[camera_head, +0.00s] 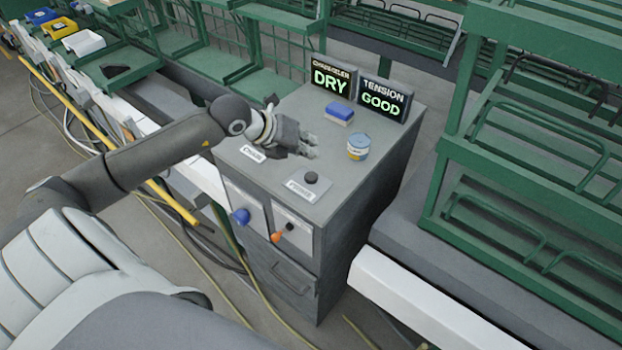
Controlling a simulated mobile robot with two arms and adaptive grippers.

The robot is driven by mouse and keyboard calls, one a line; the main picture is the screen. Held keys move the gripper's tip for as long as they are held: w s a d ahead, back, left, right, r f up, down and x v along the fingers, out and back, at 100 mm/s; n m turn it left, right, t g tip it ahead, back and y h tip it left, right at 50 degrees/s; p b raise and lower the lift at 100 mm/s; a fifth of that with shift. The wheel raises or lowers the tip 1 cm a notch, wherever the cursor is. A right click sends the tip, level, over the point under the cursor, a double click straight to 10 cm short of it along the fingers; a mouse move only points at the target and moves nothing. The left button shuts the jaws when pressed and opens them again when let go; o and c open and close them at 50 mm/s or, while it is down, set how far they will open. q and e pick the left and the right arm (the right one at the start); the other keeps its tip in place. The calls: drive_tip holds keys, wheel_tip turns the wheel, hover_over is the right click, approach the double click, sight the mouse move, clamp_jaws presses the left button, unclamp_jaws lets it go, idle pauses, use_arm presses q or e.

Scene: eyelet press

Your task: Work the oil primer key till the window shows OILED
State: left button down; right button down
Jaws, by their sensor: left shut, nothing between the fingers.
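A grey cabinet (357,188) stands in the middle of the view. A display window (331,80) on its top reads DRY in green, under a smaller word that I cannot read surely. A black round key (311,177) sits on a light plate near the front edge; the plate's small label seems to read PRIMER. My left gripper (310,148) is shut and empty above the cabinet top, behind and a little left of the black key, apart from it. My right gripper is out of view.
A second display (383,98) reads TENSION GOOD. A blue block (340,111) and a small blue-lidded tin (358,146) stand on the cabinet top. A blue knob (241,215) and an orange-tipped lever (277,236) are on the front. Green racks (545,170) stand to the right.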

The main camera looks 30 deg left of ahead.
sight(309, 173)
use_arm(q)
wheel_tip(309, 173, down, 4)
drive_tip(key=shift+b, duration=1.2)
drive_tip(key=shift+f, duration=0.25)
drive_tip(key=shift+b, duration=0.3)
drive_tip(key=shift+f+b, duration=0.4)
